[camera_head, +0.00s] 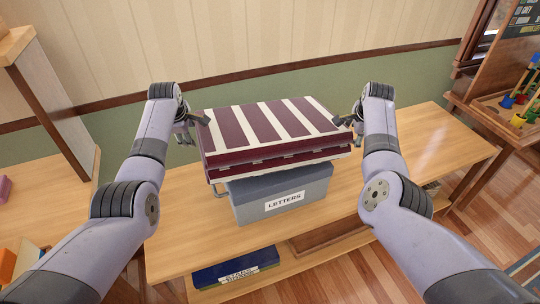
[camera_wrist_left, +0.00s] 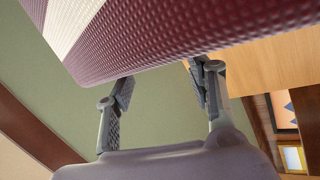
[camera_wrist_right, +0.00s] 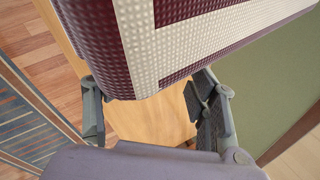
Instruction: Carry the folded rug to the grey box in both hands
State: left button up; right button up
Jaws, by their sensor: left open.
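The folded rug (camera_head: 268,133), maroon with cream stripes, lies flat over the grey box (camera_head: 250,197) with a LETTERS label, overhanging its sides. It appears to rest on the box's top. My left gripper (camera_head: 188,124) is open at the rug's left end; in the left wrist view, its spread fingers (camera_wrist_left: 162,90) are by the rug's edge (camera_wrist_left: 170,40). My right gripper (camera_head: 352,122) is at the right end; in the right wrist view, its fingers (camera_wrist_right: 150,108) are wide apart beside the rug (camera_wrist_right: 140,50). I cannot tell whether either touches it. The box's top is hidden.
The box stands on a wooden bench (camera_head: 440,145) against the green wall. A blue box (camera_head: 236,269) lies on the shelf below. A wooden panel (camera_head: 50,110) rises at left. A toy stand (camera_head: 510,110) is at right. The bench's right end is clear.

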pick_arm(q)
jog(key=shift+d+r, duration=0.15)
jog(key=shift+d, duration=0.45)
jog(key=shift+o, duration=0.8)
jog(key=a, duration=0.2)
jog(key=shift+s+a+r, duration=0.1)
jog(key=shift+a+r, duration=0.1)
jog(key=shift+a, duration=0.2)
jog(key=shift+o, duration=0.8)
jog(key=shift+a, duration=0.2)
jog(key=shift+o, duration=0.7)
jog(key=shift+f, duration=0.1)
pick_arm(e)
jog(key=shift+d+r, duration=0.2)
jog(key=shift+d, duration=0.9)
pick_arm(q)
jog(key=shift+a, duration=0.1)
pick_arm(e)
jog(key=o, duration=0.6)
jog(key=shift+s+d, duration=0.1)
